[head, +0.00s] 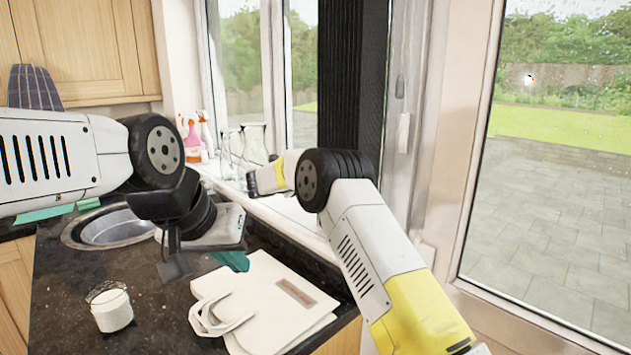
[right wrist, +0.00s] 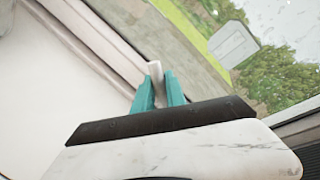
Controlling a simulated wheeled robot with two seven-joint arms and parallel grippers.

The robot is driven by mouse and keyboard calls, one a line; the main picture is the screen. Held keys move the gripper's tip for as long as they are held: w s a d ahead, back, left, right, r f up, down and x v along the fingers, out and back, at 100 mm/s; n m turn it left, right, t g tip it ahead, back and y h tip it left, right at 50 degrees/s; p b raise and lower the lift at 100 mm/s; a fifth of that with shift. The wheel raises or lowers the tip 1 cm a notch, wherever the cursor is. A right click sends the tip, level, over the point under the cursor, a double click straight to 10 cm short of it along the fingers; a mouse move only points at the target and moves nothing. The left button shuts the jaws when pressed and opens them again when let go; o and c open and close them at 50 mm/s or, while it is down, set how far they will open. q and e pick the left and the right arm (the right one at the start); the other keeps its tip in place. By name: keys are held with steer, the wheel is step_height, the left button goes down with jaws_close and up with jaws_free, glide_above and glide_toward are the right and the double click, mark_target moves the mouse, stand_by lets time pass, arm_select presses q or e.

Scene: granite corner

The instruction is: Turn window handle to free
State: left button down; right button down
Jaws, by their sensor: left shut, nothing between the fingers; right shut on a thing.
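The window handle (right wrist: 154,68) shows in the right wrist view as a small white piece standing against the window frame. My right gripper (right wrist: 158,84) has its two teal fingers closed on it, one on each side. Much of the handle is hidden by the fingers. In the head view my right arm reaches to the window above the sill, and its fingertips cannot be made out. My left gripper (head: 232,261) is shut and empty, its teal fingers pointing down above the counter beside the bag.
A cream bag (head: 265,300) lies on the dark counter (head: 60,290). A white candle jar (head: 110,307) stands at front left, near a round sink (head: 110,228). Spray bottles (head: 196,135) and clear glassware (head: 243,145) stand on the sill. A glazed door (head: 560,170) is at right.

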steer(key=shift+s+d+f, duration=0.1)
steer(key=shift+d+f, duration=0.05)
steer(key=shift+f, duration=0.4)
steer(key=c, duration=1.7)
jaws_free()
steer(key=o, duration=0.3)
steer(key=shift+d, duration=0.2)
steer(key=shift+d+r, duration=0.15)
steer(key=shift+s+a+r, duration=0.3)
steer(key=shift+s+a, duration=0.05)
steer(key=shift+a, duration=0.2)
steer(key=v, duration=0.6)
steer(key=shift+s+a, duration=0.25)
steer(key=shift+s, duration=0.05)
